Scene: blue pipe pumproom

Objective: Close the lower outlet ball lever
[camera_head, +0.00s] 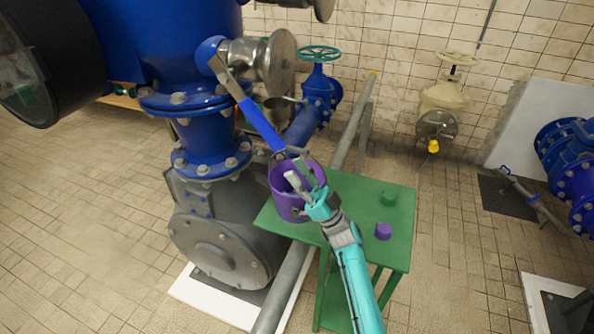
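A long lever with a steel shank and a blue grip (262,124) runs from a blue ball-shaped joint at the upper left down to the right. It slants across the front of the blue pipework. My gripper (297,168) is at the lower end of the blue grip, in front of the purple bucket. Its two fingers look spread apart, with the lever's end close to the tips. I cannot tell whether a finger touches the lever.
A green table (345,193) carries the purple bucket (283,205), a green block (389,198) and a purple block (383,231). A blue valve with a green handwheel (318,54) stands behind. A large grey pump housing (225,245) stands left. Tiled floor is open at far left.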

